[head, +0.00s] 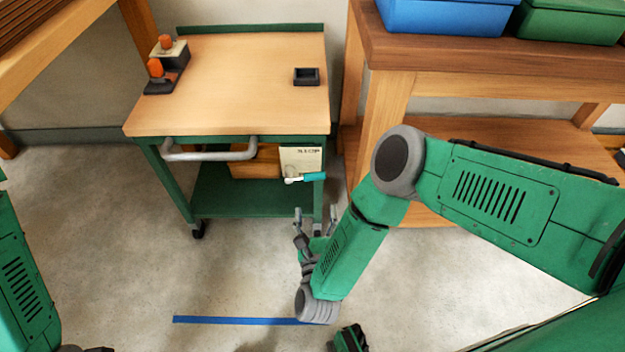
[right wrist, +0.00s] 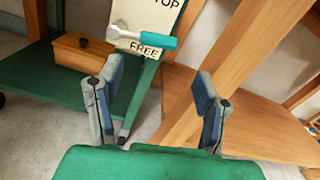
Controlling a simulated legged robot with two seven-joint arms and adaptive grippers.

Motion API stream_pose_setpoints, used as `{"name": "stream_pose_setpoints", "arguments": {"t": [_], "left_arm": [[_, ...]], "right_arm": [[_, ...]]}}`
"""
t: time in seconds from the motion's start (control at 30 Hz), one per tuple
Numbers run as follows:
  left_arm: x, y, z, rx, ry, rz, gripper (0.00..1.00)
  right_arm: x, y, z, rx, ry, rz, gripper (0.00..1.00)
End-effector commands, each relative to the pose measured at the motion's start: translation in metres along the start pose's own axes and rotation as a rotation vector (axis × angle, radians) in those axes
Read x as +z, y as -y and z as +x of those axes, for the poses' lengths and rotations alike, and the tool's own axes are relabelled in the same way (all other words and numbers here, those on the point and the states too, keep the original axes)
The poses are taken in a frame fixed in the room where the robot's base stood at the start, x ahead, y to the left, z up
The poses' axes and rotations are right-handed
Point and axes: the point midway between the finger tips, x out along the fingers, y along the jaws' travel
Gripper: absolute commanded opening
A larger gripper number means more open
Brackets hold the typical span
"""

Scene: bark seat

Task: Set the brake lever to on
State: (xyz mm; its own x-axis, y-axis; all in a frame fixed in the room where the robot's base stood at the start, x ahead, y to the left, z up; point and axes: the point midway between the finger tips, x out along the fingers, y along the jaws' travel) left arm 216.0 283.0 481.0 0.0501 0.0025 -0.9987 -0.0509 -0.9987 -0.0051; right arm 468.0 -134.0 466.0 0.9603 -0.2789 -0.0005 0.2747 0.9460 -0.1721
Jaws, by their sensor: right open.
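The brake lever (head: 312,177) has a teal grip on a pale arm and sits on a cream plate (head: 308,157) at the cart's front right. It lies roughly level with its grip to the right. In the right wrist view the lever (right wrist: 150,40) rests just above the word FREE, with part of STOP at the top of the plate (right wrist: 160,14). My right gripper (head: 315,213) is below the lever, apart from it. In the wrist view its open, empty fingers (right wrist: 160,84) stand below the lever. My left gripper is out of view.
The wooden-topped green cart (head: 230,85) has a grey handle (head: 210,153) left of the lever and a wooden box (head: 256,163) on its shelf. A wooden bench (head: 480,55) stands to the right. A blue tape line (head: 235,320) marks the floor.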

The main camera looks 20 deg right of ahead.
Motion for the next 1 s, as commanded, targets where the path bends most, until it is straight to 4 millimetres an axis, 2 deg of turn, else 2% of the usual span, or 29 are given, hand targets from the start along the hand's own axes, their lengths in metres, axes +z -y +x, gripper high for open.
{"name": "stream_pose_setpoints", "arguments": {"t": [0.03, 0.1, 0.23, 0.4, 0.6, 0.8, 1.0], "left_arm": [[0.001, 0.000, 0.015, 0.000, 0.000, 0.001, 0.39], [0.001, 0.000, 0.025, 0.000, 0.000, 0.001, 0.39], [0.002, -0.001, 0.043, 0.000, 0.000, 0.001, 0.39], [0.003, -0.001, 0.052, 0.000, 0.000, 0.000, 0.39], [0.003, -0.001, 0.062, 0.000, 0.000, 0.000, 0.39], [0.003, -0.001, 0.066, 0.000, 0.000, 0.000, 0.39], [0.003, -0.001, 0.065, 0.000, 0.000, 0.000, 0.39]], "right_arm": [[-0.006, -0.001, 0.005, -0.001, 0.001, 0.001, 0.60], [-0.005, -0.002, 0.011, 0.000, 0.002, 0.000, 0.60], [-0.004, -0.003, 0.037, -0.001, 0.005, -0.002, 0.60], [0.001, -0.003, 0.073, 0.000, 0.007, -0.003, 0.60], [0.001, -0.003, 0.104, 0.002, 0.004, -0.004, 0.60], [0.001, -0.002, 0.117, 0.002, 0.002, -0.003, 0.60], [0.002, -0.003, 0.119, 0.002, 0.001, -0.004, 0.60]]}}
